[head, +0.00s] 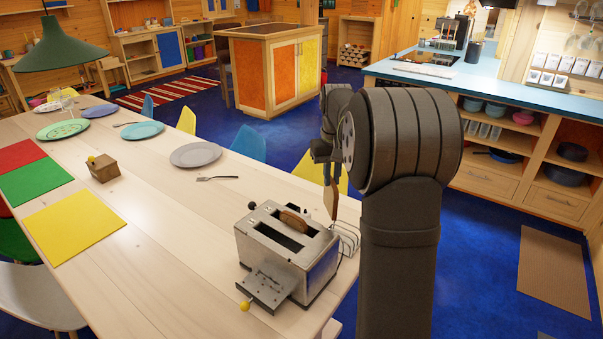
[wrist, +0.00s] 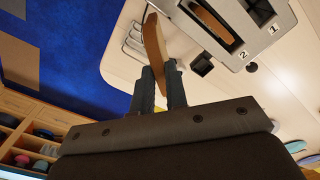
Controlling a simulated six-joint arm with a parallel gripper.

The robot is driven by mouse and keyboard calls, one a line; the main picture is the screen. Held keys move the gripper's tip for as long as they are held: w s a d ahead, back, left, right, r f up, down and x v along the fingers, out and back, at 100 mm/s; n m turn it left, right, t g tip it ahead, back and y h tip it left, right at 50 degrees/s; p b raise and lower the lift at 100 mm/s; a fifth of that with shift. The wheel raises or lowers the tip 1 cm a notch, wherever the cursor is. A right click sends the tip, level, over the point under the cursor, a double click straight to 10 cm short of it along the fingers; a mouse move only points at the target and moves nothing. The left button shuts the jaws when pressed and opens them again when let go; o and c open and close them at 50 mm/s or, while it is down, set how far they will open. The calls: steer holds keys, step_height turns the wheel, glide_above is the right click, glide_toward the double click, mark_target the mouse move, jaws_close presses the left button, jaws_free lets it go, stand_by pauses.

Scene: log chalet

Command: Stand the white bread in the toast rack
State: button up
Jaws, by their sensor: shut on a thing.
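My gripper (head: 327,165) is shut on a slice of bread (head: 330,201), tan with a browner edge, held upright by its top. The slice also shows between the fingers in the wrist view (wrist: 154,45). The wire toast rack (head: 347,239) stands at the table edge behind the toaster, partly hidden by my arm. In the wrist view the rack (wrist: 133,42) lies right beside the slice's lower part. The slice appears above the rack; I cannot tell whether it is between the wires. A second, browner slice (head: 294,220) sits in the far slot of the metal toaster (head: 315,263).
A fork (head: 217,178), a grey plate (head: 195,155) and a small wooden box (head: 103,168) lie farther back. The middle of the table is clear.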

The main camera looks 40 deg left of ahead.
steer(key=w+d+f+m, duration=0.3)
steer(key=d+f+m, duration=0.1)
steer(key=d, duration=0.8)
steer(key=w+d+f+m, duration=0.3)
steer(key=d+f+m, duration=0.15)
steer(key=d, duration=0.75)
steer(key=w+d+f+m, duration=0.3)
steer(key=d+f+m, duration=0.15)
steer(key=d, duration=0.75)
steer(key=s+a+r+n, duration=0.1)
steer(key=a+r+n, duration=0.1)
steer(key=a+n, duration=1.9)
steer(key=a, duration=1.5)
steer(key=shift+s, duration=0.3)
step_height(320, 180, down, 9)
steer(key=shift+f, duration=0.15)
